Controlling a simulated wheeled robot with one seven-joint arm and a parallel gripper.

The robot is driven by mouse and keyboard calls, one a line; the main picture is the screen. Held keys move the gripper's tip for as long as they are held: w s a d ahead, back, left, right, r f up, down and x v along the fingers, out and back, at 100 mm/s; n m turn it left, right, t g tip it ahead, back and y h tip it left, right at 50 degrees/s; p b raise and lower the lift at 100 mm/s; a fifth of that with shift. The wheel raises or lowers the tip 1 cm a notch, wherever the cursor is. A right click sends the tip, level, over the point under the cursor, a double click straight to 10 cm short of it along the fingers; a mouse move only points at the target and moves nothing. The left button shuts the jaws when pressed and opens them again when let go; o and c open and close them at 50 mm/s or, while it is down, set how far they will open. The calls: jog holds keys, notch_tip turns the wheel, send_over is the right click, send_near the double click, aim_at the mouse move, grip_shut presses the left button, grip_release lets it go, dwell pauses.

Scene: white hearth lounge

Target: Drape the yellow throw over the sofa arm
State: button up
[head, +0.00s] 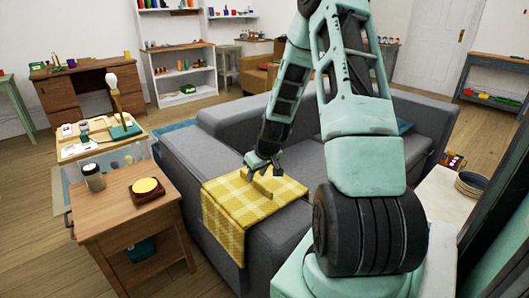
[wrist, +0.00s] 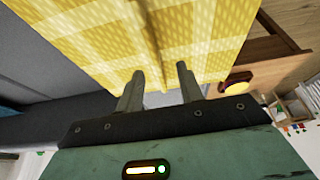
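The yellow checked throw (head: 240,200) lies over the near sofa arm (head: 275,235), with one part flat on top and another hanging down the side that faces the wooden side table. A raised fold stands in the cloth under my gripper (head: 264,174). In the wrist view the throw (wrist: 185,40) fills the upper middle, with a crease running down it. My gripper (wrist: 160,88) has its two fingers apart, with no cloth seen pinched between them. It is just above or at the throw; I cannot tell whether the fingertips touch it.
The grey sofa (head: 190,165) stretches back behind the throw. A wooden side table (head: 115,205) stands close on the left, with a jar (head: 94,177) and a yellow round item (head: 146,186) on it. Bare floor shows at far left.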

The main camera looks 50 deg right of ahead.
jog(key=w+r+p+v, duration=0.1)
jog(key=p+v, duration=0.9)
jog(key=v, duration=1.1)
jog(key=shift+w+d, duration=0.25)
jog(key=shift+w, duration=0.5)
jog(key=w+a+r+n+g+y, duration=0.1)
jog(key=a+n, duration=0.2)
jog(key=a, duration=1)
jog(key=a+r+n+g+y, duration=0.1)
jog(key=a+r+n, duration=0.1)
jog(key=a, duration=1)
jog(key=s+a+r+n+g, duration=0.2)
jog(key=s+a+n, duration=0.3)
jog(key=s+a, duration=1.2)
jog(key=shift+a+r, duration=0.15)
jog(key=shift+r, duration=0.4)
jog(key=shift+w, duration=0.1)
